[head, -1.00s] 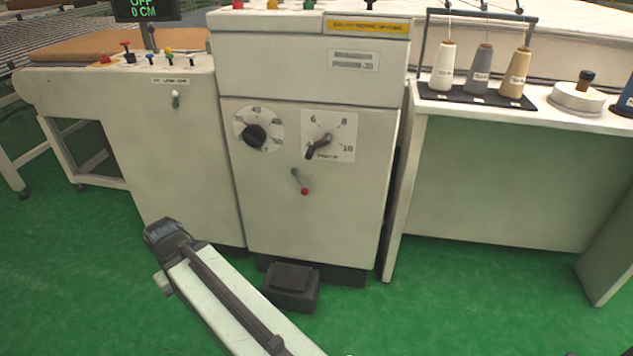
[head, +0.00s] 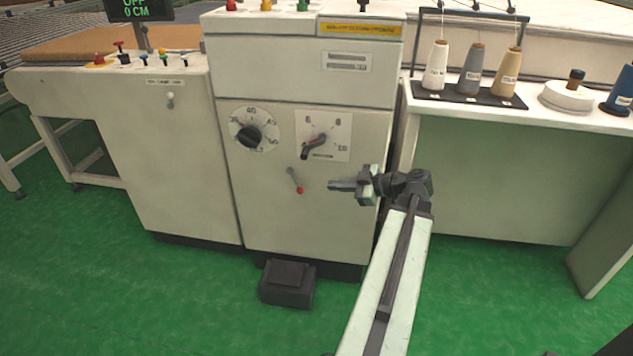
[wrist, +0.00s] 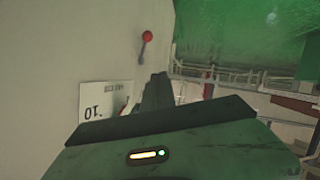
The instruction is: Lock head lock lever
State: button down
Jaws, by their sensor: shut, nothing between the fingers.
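A short grey lever with a red ball tip (head: 296,182) is mounted on the front of the white machine cabinet, slanting down to the right. It also shows in the wrist view, where the red-tipped lever (wrist: 146,44) appears upside down. A small white toggle (head: 170,99) sits under a label on the left cabinet. I cannot read for sure which one is labelled head lock. My gripper (head: 335,186) is shut and empty. It points left in front of the cabinet, to the right of the red-tipped lever, apart from it. Its dark fingers (wrist: 160,88) show in the wrist view.
Two dials are above the red-tipped lever: a round one (head: 249,136) and a square-plated one (head: 338,135). A black pedal box (head: 287,284) is on the green floor. Thread cones (head: 471,70) stand on the right table. The floor at lower left is clear.

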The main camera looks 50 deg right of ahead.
jog(key=s+d+r, duration=0.1)
jog(key=s+d, duration=0.1)
jog(key=b, duration=0.3)
send_near(297, 184)
notch_tip(297, 184, up, 3)
jog(key=a, duration=0.2)
jog(key=w+f+b, duration=0.1)
jog(key=w+d+f+b, duration=0.1)
jog(key=f+b, duration=0.1)
jog(key=shift+f+t+h, duration=0.1)
jog(key=shift+t+h, duration=0.2)
